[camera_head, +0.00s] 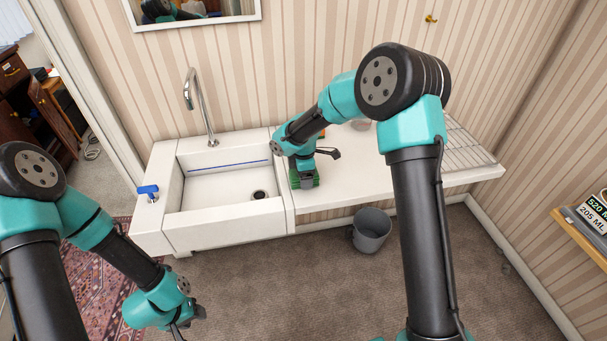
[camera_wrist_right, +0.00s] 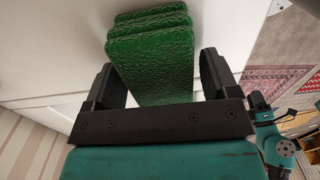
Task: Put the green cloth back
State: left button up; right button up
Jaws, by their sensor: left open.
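The green cloth (camera_head: 316,181) is a thick folded stack on the white counter, just right of the sink. It fills the middle of the right wrist view (camera_wrist_right: 155,55). My right gripper (camera_head: 304,182) is over it, with one finger on each side in the right wrist view (camera_wrist_right: 165,85). Narrow gaps show between cloth and fingers, so the jaws look open around it. My left gripper (camera_head: 183,328) is open and empty, low at the left, in front of the sink and away from the counter.
The white sink (camera_head: 215,187) has a tall faucet (camera_head: 199,105) behind it and a blue item (camera_head: 148,190) on its left rim. A grey bucket (camera_head: 371,230) stands on the floor under the counter. A wire rack (camera_head: 468,150) lies at the counter's right end.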

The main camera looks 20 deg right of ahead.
jog(key=shift+o, duration=0.7)
notch_tip(320, 180, up, 12)
jog(key=shift+r, duration=0.2)
jog(key=shift+f, duration=0.1)
dwell(0.5)
